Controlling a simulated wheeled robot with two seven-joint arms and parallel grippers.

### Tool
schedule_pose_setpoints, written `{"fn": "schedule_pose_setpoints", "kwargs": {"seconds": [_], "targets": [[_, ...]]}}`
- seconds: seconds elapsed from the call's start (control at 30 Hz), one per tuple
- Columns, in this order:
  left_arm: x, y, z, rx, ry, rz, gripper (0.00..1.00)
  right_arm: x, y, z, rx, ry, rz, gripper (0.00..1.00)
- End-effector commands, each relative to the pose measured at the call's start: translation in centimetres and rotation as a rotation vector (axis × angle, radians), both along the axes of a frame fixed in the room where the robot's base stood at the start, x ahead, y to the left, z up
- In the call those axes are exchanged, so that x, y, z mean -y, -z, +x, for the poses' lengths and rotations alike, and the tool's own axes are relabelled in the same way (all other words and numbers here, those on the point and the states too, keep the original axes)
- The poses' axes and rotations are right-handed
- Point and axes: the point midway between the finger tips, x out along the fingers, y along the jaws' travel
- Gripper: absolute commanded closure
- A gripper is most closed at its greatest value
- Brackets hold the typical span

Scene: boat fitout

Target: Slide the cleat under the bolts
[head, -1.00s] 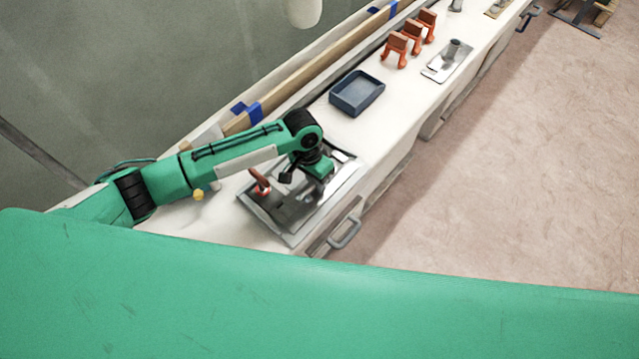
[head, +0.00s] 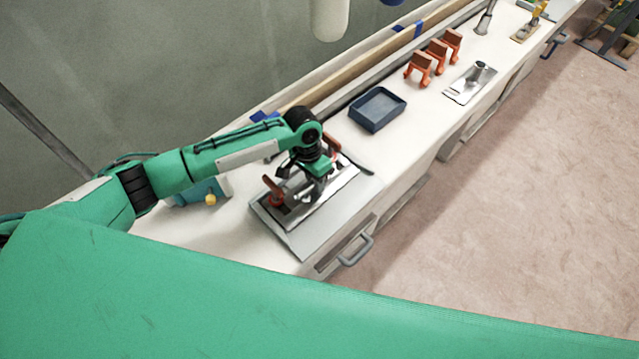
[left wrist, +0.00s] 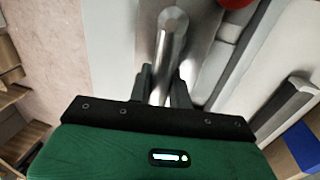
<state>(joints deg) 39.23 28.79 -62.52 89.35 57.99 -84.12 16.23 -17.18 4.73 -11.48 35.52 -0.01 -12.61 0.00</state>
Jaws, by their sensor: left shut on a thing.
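My left gripper (head: 305,182) is over the metal plate (head: 318,236) on the bench, pointing down. In the left wrist view its two dark fingers (left wrist: 163,85) are shut on a shiny metal bar, which I take to be the cleat (left wrist: 172,42). The bar runs away from the fingers and ends in a round tip. In the head view my wrist hides most of the cleat. A red clamp-like piece (head: 272,190) stands left of the gripper and another (head: 332,143) stands behind it. I cannot make out the bolts. My right gripper is not in view.
A blue tray (head: 377,109) stands on the bench beyond the plate. Several orange brackets (head: 418,69) and a metal plate with a short post (head: 470,82) lie further along. A grey handle (head: 356,249) sticks out of the bench front.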

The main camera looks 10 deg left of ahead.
Motion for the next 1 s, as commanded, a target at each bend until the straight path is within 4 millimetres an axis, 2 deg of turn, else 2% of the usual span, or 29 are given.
{"fn": "schedule_pose_setpoints", "kwargs": {"seconds": [0.5,1.0], "targets": [[-2.2,-0.1,1.6,0.001,-0.001,-0.002,1.00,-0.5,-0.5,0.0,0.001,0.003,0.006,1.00],[-2.7,-0.1,1.9,0.001,0.000,-0.002,1.00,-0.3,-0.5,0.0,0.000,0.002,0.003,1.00]]}}
